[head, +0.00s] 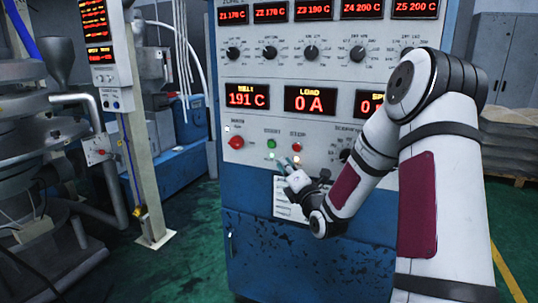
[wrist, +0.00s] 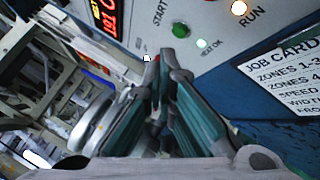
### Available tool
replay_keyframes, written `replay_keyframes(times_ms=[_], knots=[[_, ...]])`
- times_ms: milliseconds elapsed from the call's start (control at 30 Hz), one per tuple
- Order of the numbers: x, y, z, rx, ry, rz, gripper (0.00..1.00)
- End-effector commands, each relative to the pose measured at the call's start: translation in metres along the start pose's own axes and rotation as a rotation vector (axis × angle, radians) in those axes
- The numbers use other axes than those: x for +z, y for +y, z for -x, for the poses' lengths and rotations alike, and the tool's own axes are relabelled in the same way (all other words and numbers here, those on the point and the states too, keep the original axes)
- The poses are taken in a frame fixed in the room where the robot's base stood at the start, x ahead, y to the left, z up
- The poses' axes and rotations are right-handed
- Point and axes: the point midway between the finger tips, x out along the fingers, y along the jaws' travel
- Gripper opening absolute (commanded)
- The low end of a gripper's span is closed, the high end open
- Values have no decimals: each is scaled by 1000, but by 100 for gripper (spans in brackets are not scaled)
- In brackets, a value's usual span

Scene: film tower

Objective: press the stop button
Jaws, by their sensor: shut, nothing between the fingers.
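The stop button (head: 297,147) is a small red button on the pale control panel, right of the green start button (head: 271,143). In the wrist view only a red edge of the stop button (wrist: 208,2) shows at the top border, above the lit RUN lamp (wrist: 239,8). My gripper (head: 286,162) is in front of the panel, just below the two buttons. In the wrist view its fingers (wrist: 166,62) are shut together and empty, pointing below the start button (wrist: 180,30). I cannot tell whether the fingertips touch the panel.
A larger red button (head: 236,142) sits left on the panel (head: 330,75). Displays (head: 310,99) and dark knobs are above. A job card (head: 284,203) is below on the blue cabinet. A grey post (head: 135,140) and machinery stand left; green floor (head: 180,250) is open between.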

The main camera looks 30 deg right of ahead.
Motion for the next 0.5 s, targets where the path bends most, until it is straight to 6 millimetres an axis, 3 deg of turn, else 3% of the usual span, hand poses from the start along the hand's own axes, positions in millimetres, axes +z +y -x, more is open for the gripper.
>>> replay_keyframes(times_ms=[500], knots=[[5,-5,0,21,-26,24,0]])
